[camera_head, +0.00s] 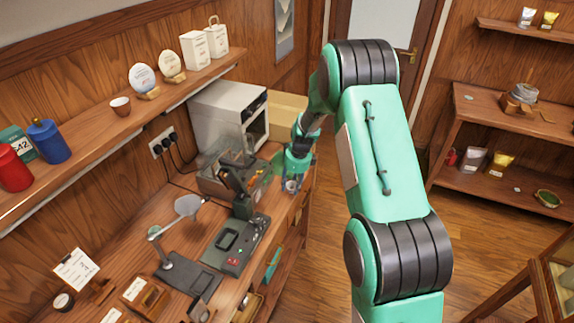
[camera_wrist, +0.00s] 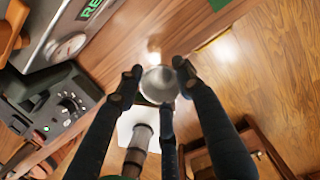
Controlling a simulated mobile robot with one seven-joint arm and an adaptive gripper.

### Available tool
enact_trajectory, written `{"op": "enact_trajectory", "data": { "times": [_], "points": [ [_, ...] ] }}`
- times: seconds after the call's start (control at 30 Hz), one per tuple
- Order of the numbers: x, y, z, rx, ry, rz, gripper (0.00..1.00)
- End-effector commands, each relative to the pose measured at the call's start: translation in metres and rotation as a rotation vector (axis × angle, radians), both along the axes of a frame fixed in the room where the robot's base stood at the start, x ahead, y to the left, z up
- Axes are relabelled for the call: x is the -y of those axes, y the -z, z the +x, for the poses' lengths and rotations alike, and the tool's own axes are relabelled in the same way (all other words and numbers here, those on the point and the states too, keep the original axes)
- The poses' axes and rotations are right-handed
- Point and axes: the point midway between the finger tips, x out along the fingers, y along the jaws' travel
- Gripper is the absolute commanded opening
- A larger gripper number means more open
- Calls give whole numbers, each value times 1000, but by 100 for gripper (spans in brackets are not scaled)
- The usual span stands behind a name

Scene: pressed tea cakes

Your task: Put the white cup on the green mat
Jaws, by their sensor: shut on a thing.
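The white cup (camera_wrist: 160,84) is between the dark fingers of my gripper (camera_wrist: 157,78) in the wrist view, with its round mouth facing the camera. My gripper is shut on it. In the head view, my gripper (camera_head: 296,172) is at the right edge of the wooden workbench, and the cup (camera_head: 292,186) shows small at its tip. Whether the cup touches the bench cannot be told. A flat green patch (camera_wrist: 218,4) shows at the top edge of the wrist view; it may be the green mat, mostly out of frame. I cannot make out the mat in the head view.
A dark machine (camera_head: 234,244), a grey lamp (camera_head: 188,206) and a white oven-like box (camera_head: 230,118) stand on the bench (camera_head: 130,245). The bench's edge is close to the cup, with open floor beyond. A shelf (camera_head: 75,145) with cans and packets runs along the wall.

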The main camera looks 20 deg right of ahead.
Motion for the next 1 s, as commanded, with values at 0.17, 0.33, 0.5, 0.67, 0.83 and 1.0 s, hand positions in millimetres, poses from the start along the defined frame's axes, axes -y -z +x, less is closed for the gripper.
{"op": "enact_trajectory", "data": {
  "times": [0.17, 0.33, 0.5, 0.67, 0.83, 1.0],
  "points": [
    [4, 0, 1, 0, 56, -1, 14],
    [4, 0, 1, 0, 63, -1, 14],
    [4, 0, 1, 0, 62, 0, 14],
    [5, 1, 5, 0, 61, 0, 14],
    [7, 3, 20, 0, 61, 0, 14],
    [11, 5, 43, -1, 60, 0, 14]
  ]
}}
